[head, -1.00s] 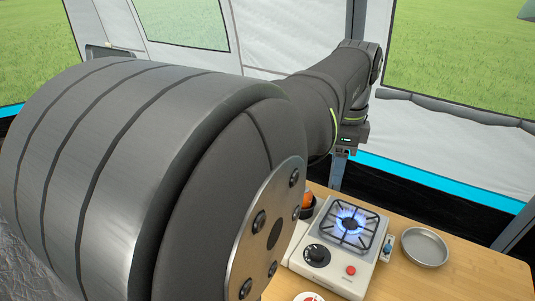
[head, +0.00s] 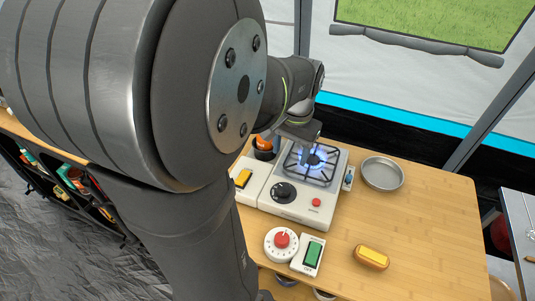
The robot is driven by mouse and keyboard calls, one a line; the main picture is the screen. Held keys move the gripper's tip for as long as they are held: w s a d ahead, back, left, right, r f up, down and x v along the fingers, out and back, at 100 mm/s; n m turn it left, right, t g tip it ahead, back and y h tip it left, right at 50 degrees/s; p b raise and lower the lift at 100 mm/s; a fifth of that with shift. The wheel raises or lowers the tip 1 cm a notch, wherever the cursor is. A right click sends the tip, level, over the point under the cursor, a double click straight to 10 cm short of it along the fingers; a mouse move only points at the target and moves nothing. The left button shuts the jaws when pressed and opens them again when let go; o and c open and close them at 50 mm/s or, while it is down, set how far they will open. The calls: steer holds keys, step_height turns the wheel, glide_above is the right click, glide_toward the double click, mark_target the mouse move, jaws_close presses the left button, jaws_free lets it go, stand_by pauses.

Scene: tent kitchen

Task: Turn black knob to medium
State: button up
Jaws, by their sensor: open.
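The black knob (head: 284,192) sits on the front left of the white stove's top (head: 297,212). I cannot make out its pointer setting. The burner behind it burns with a blue flame (head: 312,160) under a black grate. My gripper (head: 309,148) is open, above the back of the burner, behind the knob and apart from it. It is small in the view, and my arm hides part of it.
A red button (head: 316,202) is right of the knob. A metal pan (head: 382,173) stands right of the stove. A timer with a red dial (head: 282,240), a green switch box (head: 313,253) and a hot dog (head: 371,257) lie in front. A yellow switch (head: 243,178) is left.

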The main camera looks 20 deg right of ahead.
mark_target(284, 187)
steer(key=f, duration=1.4)
steer(key=shift+w+a+f, duration=0.15)
steer(key=shift+w+a, duration=0.1)
steer(key=shift+w, duration=0.05)
steer(key=shift+c, duration=0.5)
steer(key=c, duration=0.9)
steer(key=shift+n, duration=0.4)
steer(key=n, duration=0.3)
steer(key=shift+w+n, duration=0.1)
steer(key=shift+n, duration=1.9)
